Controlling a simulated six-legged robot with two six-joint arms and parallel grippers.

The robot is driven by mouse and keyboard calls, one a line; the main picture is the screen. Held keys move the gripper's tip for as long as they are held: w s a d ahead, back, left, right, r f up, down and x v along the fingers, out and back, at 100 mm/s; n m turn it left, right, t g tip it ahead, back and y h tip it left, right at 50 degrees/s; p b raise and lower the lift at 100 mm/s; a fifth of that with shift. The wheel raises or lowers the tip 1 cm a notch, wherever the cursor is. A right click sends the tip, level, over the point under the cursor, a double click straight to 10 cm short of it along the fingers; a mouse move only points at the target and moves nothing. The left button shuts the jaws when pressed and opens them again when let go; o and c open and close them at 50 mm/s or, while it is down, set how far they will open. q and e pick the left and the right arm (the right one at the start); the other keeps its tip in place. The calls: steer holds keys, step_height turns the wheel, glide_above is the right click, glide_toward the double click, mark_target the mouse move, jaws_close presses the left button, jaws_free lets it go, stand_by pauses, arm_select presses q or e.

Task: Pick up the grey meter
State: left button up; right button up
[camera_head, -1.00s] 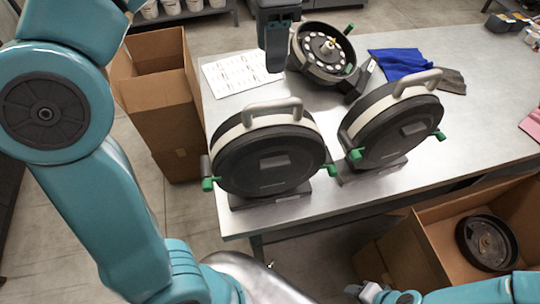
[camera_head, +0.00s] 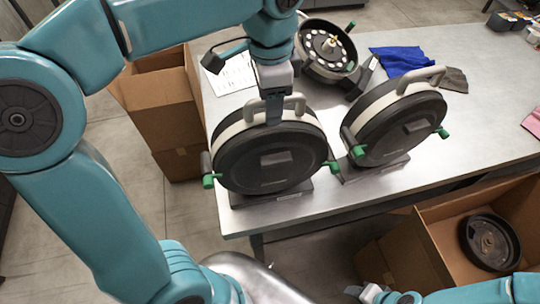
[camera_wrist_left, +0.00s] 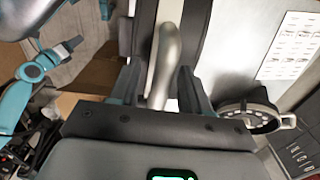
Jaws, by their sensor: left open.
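A round meter (camera_head: 268,160) with a black face, pale rim and grey top handle stands upright at the table's front left. A similar meter (camera_head: 402,125) stands to its right, slightly tilted. My left gripper (camera_head: 274,112) is over the left meter's handle, pointing down. In the left wrist view the left gripper (camera_wrist_left: 160,88) is open, its fingers on either side of the grey handle (camera_wrist_left: 162,60). I cannot tell whether they touch it.
An opened meter (camera_head: 326,50) lies at the back of the metal table (camera_head: 455,140), by a printed sheet (camera_head: 236,74) and blue cloth (camera_head: 398,61). Cardboard boxes stand left (camera_head: 160,110) and lower right (camera_head: 440,235); the right one holds a black disc (camera_head: 490,242).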

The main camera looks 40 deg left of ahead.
arm_select(q)
steer(key=shift+a, duration=0.15)
jaws_close()
stand_by(1.1)
